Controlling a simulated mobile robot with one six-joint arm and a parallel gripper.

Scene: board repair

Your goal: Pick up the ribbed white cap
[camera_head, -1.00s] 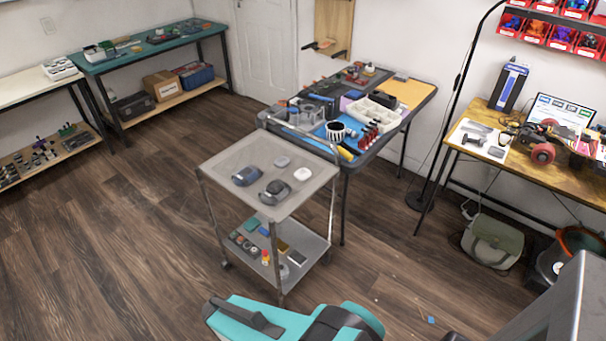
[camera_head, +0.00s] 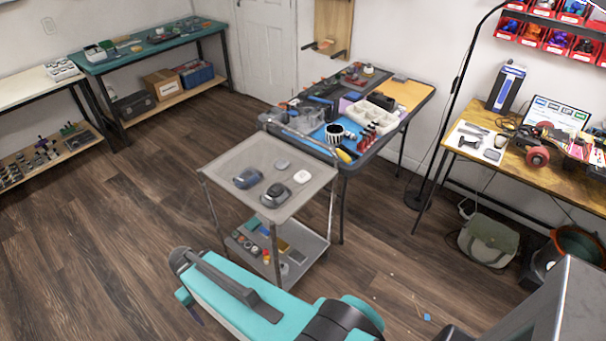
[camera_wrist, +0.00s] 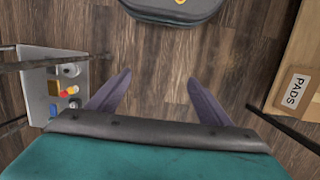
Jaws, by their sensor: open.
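I cannot clearly make out ribs on any white cap. A small pale round thing (camera_head: 284,268) is on the cart's lower shelf. In the wrist view a small pale round thing (camera_wrist: 71,70) sits among parts on a grey shelf (camera_wrist: 36,84) at the left. My gripper (camera_wrist: 160,77) has its two purple fingers spread, with only wood floor seen between them. It is empty and apart from the shelf.
Thin dark posts (camera_wrist: 45,64) cross the left of the wrist view. The crowded worktable (camera_head: 395,118) stands behind the cart. Floor left of the cart (camera_head: 120,220) is clear.

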